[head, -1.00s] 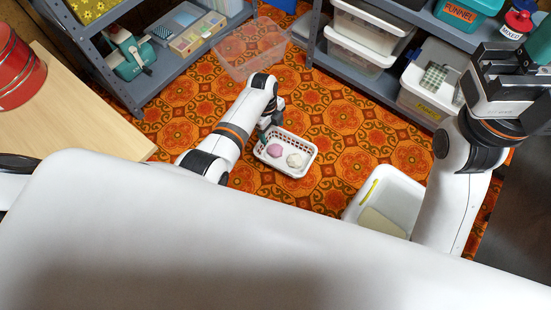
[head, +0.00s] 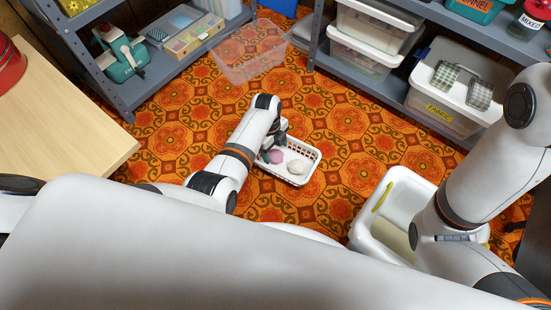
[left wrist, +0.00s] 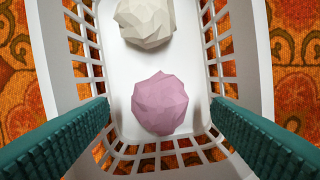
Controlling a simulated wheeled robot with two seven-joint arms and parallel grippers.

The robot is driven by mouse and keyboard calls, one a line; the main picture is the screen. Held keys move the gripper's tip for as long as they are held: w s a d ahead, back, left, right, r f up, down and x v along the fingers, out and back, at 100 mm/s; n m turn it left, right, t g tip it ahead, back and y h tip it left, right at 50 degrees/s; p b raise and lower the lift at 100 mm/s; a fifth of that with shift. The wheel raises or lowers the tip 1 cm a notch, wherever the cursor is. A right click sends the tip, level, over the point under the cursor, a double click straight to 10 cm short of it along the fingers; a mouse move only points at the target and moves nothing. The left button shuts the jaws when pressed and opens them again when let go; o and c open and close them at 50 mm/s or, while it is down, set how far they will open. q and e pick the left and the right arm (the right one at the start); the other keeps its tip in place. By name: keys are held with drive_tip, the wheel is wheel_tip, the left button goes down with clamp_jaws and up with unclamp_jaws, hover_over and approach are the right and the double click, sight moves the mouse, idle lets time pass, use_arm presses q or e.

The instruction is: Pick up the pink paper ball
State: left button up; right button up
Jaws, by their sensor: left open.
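The pink paper ball (left wrist: 160,104) lies in a white slatted basket (left wrist: 55,60), near its close end in the left wrist view. A cream paper ball (left wrist: 146,22) lies just beyond it. In the head view the basket (head: 318,154) stands on the floor, with the pink ball (head: 276,157) left of the cream ball (head: 296,166). My left gripper (left wrist: 160,110) is open over the basket, its green-padded fingers on either side of the pink ball with clear gaps to it. My right gripper is out of view.
A white bin (head: 401,187) with a yellow handle stands right of the basket, by my right arm. A clear empty container (head: 250,55) is on the floor behind. Shelves (head: 140,80) line the back; a wooden table (head: 70,115) is at left.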

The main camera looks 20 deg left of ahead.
use_arm(q)
wheel_tip(320, 180, down, 3)
drive_tip(key=shift+s+d+r+b, duration=0.1)
drive_tip(key=shift+d+b, duration=0.05)
drive_tip(key=shift+b, duration=0.7)
drive_tip(key=shift+r, duration=0.1)
drive_tip(key=c, duration=1.1)
